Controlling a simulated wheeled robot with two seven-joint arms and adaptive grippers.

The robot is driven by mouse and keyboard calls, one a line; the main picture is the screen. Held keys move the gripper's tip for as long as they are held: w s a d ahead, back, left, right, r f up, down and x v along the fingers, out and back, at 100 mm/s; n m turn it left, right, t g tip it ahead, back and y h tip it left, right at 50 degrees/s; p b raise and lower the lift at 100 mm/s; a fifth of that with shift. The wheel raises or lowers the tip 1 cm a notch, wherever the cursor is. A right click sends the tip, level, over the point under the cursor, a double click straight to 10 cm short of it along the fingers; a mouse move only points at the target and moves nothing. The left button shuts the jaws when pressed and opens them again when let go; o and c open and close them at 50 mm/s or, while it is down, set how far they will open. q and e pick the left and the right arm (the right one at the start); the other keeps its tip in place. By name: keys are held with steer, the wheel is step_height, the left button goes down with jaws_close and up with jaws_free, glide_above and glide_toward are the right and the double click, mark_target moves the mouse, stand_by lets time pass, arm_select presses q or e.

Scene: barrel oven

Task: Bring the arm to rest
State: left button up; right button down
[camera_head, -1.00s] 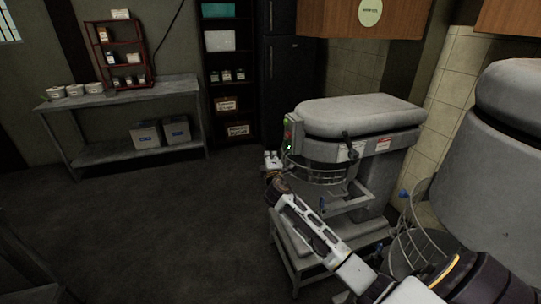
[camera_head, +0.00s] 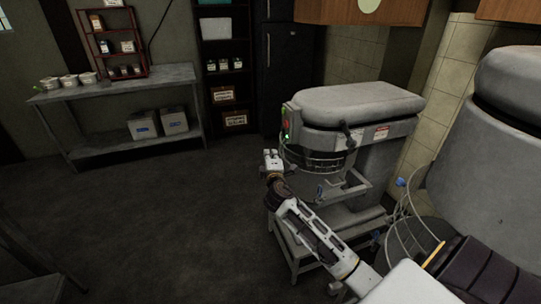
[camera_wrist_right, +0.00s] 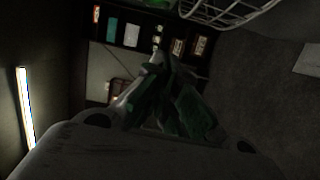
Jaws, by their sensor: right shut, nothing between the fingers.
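My right arm reaches in from the lower right of the head view. Its gripper (camera_head: 270,156) is beside the front left of the grey mixer (camera_head: 357,106), close to the control panel with green and red buttons (camera_head: 286,122). I cannot tell from this view whether it touches the mixer. In the right wrist view the dark green fingers (camera_wrist_right: 172,100) are together with nothing between them. My left gripper shows in neither view.
A second large grey machine (camera_head: 500,130) with a wire guard stands at the right. A metal table (camera_head: 120,85) with bowls and a red rack is at the back left, by a dark shelf (camera_head: 228,80). The floor (camera_head: 140,210) between is clear.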

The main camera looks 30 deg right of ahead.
stand_by(0.4)
steer(key=s+a+f+m+g+y+p, duration=0.1)
steer(key=s+f+g+y, duration=0.15)
steer(key=f, duration=1.35)
steer(key=s+a+f+m+g+y+p, duration=0.1)
steer(key=s+f+g, duration=0.25)
steer(key=f, duration=1.25)
steer(key=s+a+f+m+g+y, duration=0.2)
steer(key=s+f+g, duration=0.1)
steer(key=s+f, duration=1.35)
arm_select(q)
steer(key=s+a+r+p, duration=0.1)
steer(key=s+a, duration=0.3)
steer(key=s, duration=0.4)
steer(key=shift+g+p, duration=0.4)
steer(key=shift+p, duration=0.45)
arm_select(e)
steer(key=s+a+f+m+g, duration=0.1)
steer(key=s+f, duration=0.5)
steer(key=s, duration=0.5)
steer(key=s+a+f+m+g+y, duration=0.1)
steer(key=s+f, duration=0.4)
steer(key=s, duration=0.6)
steer(key=s+a+f+m+g, duration=0.3)
steer(key=s+f, duration=0.3)
steer(key=s, duration=0.5)
steer(key=shift+a+f+y, duration=0.25)
steer(key=shift+f+y, duration=0.1)
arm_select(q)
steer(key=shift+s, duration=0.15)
